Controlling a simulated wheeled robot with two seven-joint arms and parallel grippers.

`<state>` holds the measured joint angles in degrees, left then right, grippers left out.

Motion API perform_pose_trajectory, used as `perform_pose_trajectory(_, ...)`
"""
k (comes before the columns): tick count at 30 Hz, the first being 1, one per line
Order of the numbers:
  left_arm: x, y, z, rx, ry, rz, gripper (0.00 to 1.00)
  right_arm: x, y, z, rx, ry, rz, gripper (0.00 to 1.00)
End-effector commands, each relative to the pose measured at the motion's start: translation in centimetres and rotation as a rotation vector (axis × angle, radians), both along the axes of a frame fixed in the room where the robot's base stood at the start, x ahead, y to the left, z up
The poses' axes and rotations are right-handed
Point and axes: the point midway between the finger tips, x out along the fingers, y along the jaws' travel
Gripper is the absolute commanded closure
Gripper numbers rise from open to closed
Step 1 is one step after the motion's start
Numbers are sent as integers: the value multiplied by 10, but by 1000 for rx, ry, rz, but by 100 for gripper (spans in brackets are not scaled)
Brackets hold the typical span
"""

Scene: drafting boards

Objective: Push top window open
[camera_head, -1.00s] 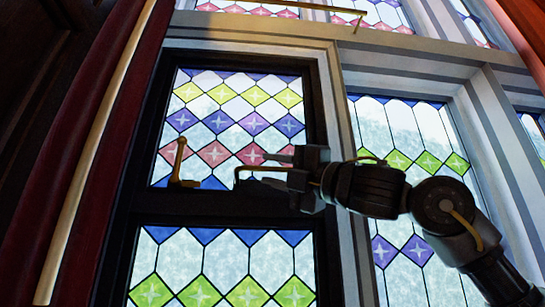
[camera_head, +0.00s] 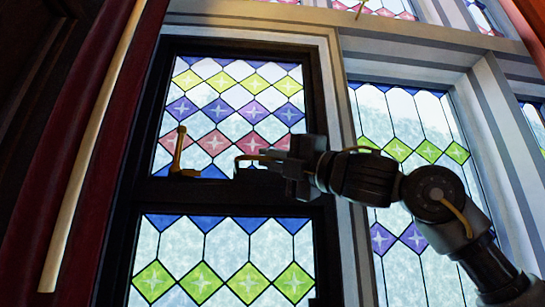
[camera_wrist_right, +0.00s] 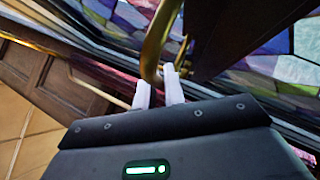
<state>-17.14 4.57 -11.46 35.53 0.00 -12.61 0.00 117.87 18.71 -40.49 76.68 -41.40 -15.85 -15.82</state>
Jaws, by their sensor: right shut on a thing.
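The top window (camera_head: 223,88) is a dark-framed stained-glass sash with yellow, purple and red diamonds. It looks shut in its frame, though a small gap would be hard to see. Two brass handles sit at its bottom rail: a left handle (camera_head: 178,155) standing up and a right handle (camera_head: 247,158). My right gripper (camera_head: 277,160) is at the right handle, reaching in from the right. In the right wrist view its pale fingers (camera_wrist_right: 158,90) are shut on the brass handle (camera_wrist_right: 157,45) at its lower end. My left gripper is not in view.
A lower window (camera_head: 222,255) with green diamonds is below. A fixed side window (camera_head: 400,125) stands to the right, past a striped post (camera_head: 347,150). A red curtain (camera_head: 95,150) with a pale pole hangs at the left.

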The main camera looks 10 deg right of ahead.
Motion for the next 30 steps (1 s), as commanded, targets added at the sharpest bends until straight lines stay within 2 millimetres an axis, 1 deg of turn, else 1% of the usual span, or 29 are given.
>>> perform_pose_trajectory(1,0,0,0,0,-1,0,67,11,0,-2,3,7,-2,100)
perform_pose_trajectory(3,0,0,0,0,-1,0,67,24,-1,-5,4,8,-2,100)
perform_pose_trajectory(7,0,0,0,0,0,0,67,41,-1,-8,6,5,-2,100)
perform_pose_trajectory(10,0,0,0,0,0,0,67,44,-2,-8,5,1,-4,100)
perform_pose_trajectory(17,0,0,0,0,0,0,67,44,-2,-9,4,2,-5,100)
perform_pose_trajectory(18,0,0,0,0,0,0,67,44,-2,-9,3,2,-4,84)
perform_pose_trajectory(22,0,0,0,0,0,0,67,44,-1,-9,3,2,-3,68)
perform_pose_trajectory(30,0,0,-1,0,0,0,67,43,-1,-10,2,1,-2,68)
